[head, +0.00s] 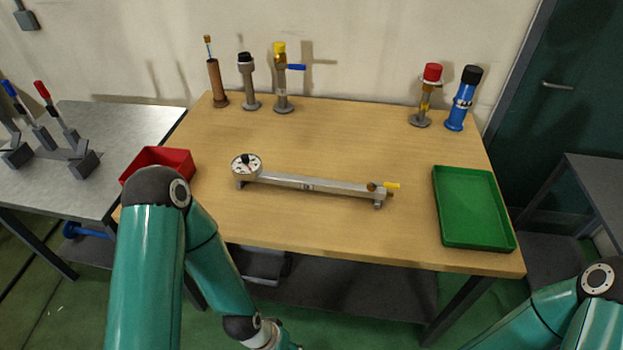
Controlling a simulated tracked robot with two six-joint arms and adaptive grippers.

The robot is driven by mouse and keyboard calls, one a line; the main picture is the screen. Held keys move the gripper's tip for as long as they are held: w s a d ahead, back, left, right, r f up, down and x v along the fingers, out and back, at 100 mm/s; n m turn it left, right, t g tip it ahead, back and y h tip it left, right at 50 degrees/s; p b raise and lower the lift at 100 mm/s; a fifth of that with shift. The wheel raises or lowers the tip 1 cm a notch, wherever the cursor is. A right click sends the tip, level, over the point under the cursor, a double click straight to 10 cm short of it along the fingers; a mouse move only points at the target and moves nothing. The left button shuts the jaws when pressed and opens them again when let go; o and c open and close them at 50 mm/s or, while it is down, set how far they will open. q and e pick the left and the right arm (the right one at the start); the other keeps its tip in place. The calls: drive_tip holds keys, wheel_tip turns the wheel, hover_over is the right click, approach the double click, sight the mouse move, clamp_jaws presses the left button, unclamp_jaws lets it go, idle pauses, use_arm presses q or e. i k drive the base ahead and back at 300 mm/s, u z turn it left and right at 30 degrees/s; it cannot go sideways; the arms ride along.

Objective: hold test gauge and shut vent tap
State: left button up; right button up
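The test gauge (246,164) has a round white dial with dark and red marks. It sits at the left end of a grey metal bar (310,184) lying across the middle of the wooden table. At the bar's right end is a small tap with a yellow handle (392,185), seemingly the vent tap; whether it is open or shut is too small to tell. My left arm reaches in front of the table's left part, its wrist at the bottom edge. My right arm shows at the lower right. Neither gripper is in view, and nothing touches the gauge or tap.
A red bin (178,158) stands at the table's left edge, partly behind my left arm. A green tray (472,207) lies at the right. Several upright fittings line the back, including a yellow-capped one with a blue lever (283,80). The table (330,130) is clear behind the bar.

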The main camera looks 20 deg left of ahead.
sight(384, 185)
drive_tip(key=z, duration=1.1)
drive_tip(key=k, duration=1)
drive_tip(key=u, duration=1.25)
drive_tip(key=i, duration=1.45)
drive_tip(key=u, duration=0.05)
